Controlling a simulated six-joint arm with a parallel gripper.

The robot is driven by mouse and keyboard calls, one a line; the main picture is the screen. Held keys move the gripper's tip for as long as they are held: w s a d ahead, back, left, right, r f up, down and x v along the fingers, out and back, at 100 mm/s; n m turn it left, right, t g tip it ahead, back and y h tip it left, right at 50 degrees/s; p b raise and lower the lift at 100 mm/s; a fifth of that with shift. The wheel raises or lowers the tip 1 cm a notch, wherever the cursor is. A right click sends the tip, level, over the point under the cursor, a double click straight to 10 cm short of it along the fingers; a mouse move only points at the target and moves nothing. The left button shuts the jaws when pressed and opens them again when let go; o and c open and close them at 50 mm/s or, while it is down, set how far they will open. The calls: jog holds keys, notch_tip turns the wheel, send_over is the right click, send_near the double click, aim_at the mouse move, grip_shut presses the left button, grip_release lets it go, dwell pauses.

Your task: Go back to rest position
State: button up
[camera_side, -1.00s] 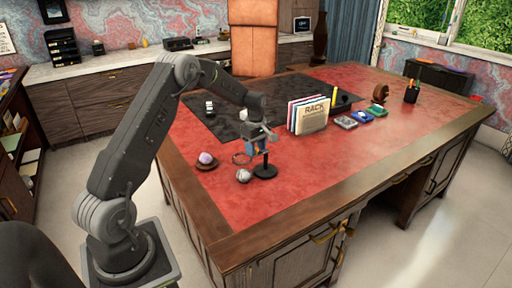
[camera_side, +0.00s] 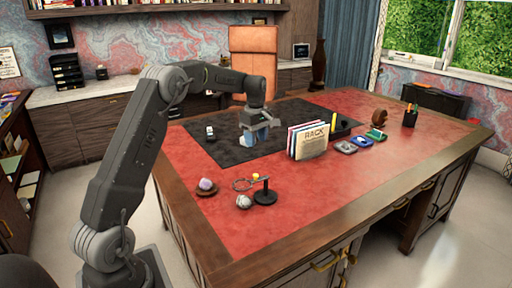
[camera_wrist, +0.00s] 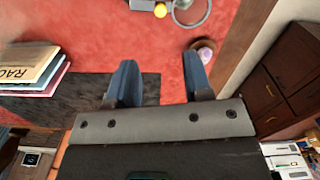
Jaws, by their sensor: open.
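My gripper (camera_side: 256,138) is over the dark mat (camera_side: 215,150) on the red desk top, left of the upright folders. In the wrist view its two blue fingers (camera_wrist: 158,82) are apart, with only the red desk top and part of the dark mat showing between and below them. Nothing is held. The side view does not clearly show its height above the mat.
Folders marked RACK (camera_side: 308,141) stand right of my gripper. A black stand (camera_side: 265,192), a grey ball (camera_side: 243,201), a ring (camera_side: 243,184) and a purple ball on a dish (camera_side: 207,186) are nearer the front. A pen cup (camera_side: 410,118) stands far right. The front-right desk top is clear.

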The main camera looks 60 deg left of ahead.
jog(key=shift+r, duration=0.1)
jog(key=s+d+r+m+t, duration=0.1)
jog(key=s+d+r+m, duration=0.4)
jog(key=d, duration=0.4)
jog(key=s+d+r+m+t, duration=0.2)
jog(key=s+d+r+m, duration=0.35)
jog(key=d, duration=0.35)
jog(key=s+d+f+m+t, duration=0.1)
jog(key=s+d+m, duration=0.4)
jog(key=s, duration=0.3)
jog(key=s+d+f+m+t, duration=0.1)
jog(key=s+d+f+m, duration=0.1)
jog(key=s+d+m, duration=0.3)
jog(key=s, duration=0.4)
jog(key=shift+t, duration=0.3)
jog(key=shift+f, duration=0.1)
